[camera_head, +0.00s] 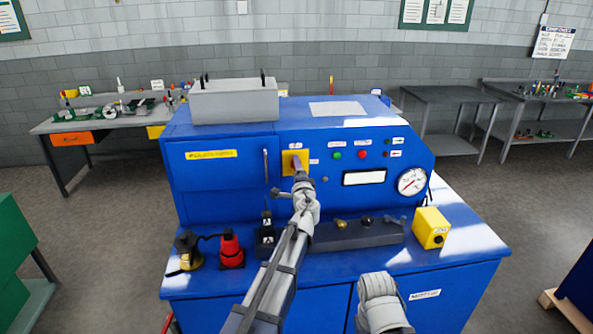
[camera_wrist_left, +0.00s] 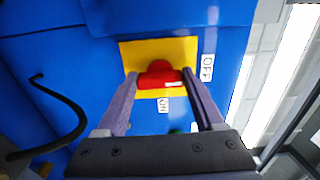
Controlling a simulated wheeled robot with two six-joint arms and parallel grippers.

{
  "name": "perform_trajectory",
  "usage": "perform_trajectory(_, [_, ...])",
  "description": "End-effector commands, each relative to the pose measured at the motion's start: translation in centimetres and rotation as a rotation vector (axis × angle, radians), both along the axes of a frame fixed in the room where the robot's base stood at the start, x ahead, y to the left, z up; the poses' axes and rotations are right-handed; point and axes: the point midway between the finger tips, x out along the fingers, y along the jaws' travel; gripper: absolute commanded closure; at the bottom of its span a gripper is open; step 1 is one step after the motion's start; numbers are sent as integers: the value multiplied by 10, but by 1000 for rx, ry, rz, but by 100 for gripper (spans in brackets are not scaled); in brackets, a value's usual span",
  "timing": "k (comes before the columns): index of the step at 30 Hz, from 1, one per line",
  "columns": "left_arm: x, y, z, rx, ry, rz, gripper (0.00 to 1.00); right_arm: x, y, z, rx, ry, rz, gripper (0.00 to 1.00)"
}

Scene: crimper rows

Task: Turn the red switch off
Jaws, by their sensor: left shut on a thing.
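The red switch (camera_wrist_left: 160,77) sits on a yellow plate (camera_wrist_left: 133,54) on the blue machine's front panel. In the left wrist view, an OFF label (camera_wrist_left: 208,68) is to the right of the plate and an ON label (camera_wrist_left: 163,105) is below it. My left gripper (camera_wrist_left: 160,76) is shut on the red switch, one finger on each side of its handle. In the head view, the yellow plate (camera_head: 289,162) shows, but my left gripper (camera_head: 298,168) hides the switch. I cannot tell which label the handle points to.
The blue machine (camera_head: 215,180) has a gauge (camera_head: 411,181), small buttons and a door handle (camera_head: 266,165) near the switch. On its ledge stand a red-and-black tool (camera_head: 231,250), a dark grey block (camera_head: 355,236) and a yellow box (camera_head: 431,228).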

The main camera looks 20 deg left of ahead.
Motion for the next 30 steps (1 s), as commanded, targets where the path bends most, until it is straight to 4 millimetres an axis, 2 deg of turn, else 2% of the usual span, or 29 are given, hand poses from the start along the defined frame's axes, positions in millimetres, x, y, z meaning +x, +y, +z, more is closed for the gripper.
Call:
perform_trajectory(4, [-1, 0, -1, -6, -1, 1, 86, 0, 0, 0, 0, 0, 0, 100])
perform_trajectory(5, [-1, 0, -1, -6, -1, 1, 29, 0, 0, 0, 0, 0, 0, 100])
perform_trajectory(12, [-1, 0, 0, -3, 0, 1, 2, 0, 0, 0, 0, 0, 0, 100])
perform_trajectory(23, [-4, -1, 0, -1, 1, 0, 0, 0, 0, 0, 0, 0, 0, 100])
perform_trajectory(30, [-30, -11, 0, -1, 1, -1, 0, 0, 0, 0, 0, 0, 0, 100])
